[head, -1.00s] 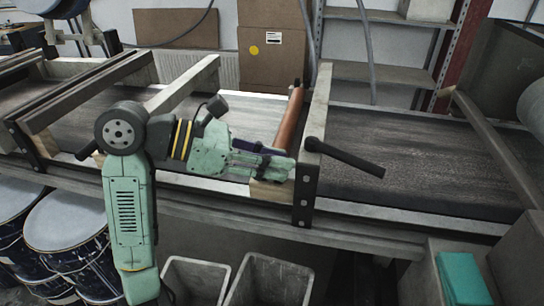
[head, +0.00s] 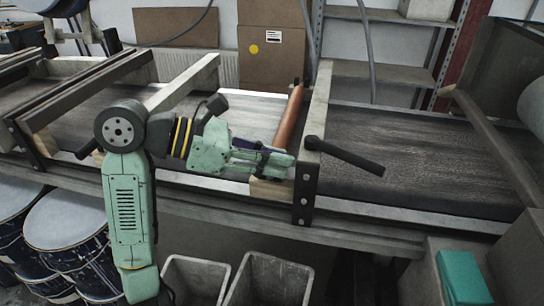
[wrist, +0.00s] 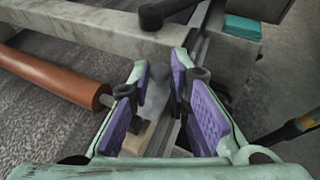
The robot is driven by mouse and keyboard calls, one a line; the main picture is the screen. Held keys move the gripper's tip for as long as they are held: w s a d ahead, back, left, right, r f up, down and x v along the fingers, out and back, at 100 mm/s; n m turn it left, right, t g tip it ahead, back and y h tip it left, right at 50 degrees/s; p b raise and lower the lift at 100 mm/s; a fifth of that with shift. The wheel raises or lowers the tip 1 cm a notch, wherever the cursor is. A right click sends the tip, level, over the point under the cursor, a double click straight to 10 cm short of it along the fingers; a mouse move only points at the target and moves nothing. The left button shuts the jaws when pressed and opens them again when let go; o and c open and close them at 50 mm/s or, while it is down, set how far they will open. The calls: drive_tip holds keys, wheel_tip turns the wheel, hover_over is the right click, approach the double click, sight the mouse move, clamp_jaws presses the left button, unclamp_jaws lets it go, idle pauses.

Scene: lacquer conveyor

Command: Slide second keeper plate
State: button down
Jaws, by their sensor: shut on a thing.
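My gripper (head: 284,163) is at the near rail of the conveyor, by the near end of a copper-coloured roller (head: 291,115). In the wrist view its purple-padded fingers (wrist: 164,88) are close around a small grey piece (wrist: 157,95), which looks like the keeper plate. Its outline is blurred, and the pads hide its sides. The roller (wrist: 50,75) lies left of the fingers, its thin axle end reaching the left finger. A pale wooden block (head: 270,191) sits under the fingertips; it also shows in the wrist view (wrist: 138,137). I cannot make out another keeper plate.
A crossbeam (head: 319,105) spans the belt right of the gripper. A dark handle (head: 345,157) sticks out from its near end, close to the fingertips. Two bins (head: 270,280) stand below. Blue drums (head: 65,225) stand lower left. The right belt (head: 420,160) is clear.

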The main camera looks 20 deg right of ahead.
drive_tip(key=shift+w+d+f+b, duration=0.1)
drive_tip(key=shift+w+d+b, duration=0.3)
drive_tip(key=shift+w+b, duration=0.5)
drive_tip(key=shift+s+r, duration=0.15)
drive_tip(key=shift+r, duration=0.05)
drive_tip(key=c, duration=1.8)
unclamp_jaws()
drive_tip(key=v, duration=1.2)
drive_tip(key=shift+s, duration=0.1)
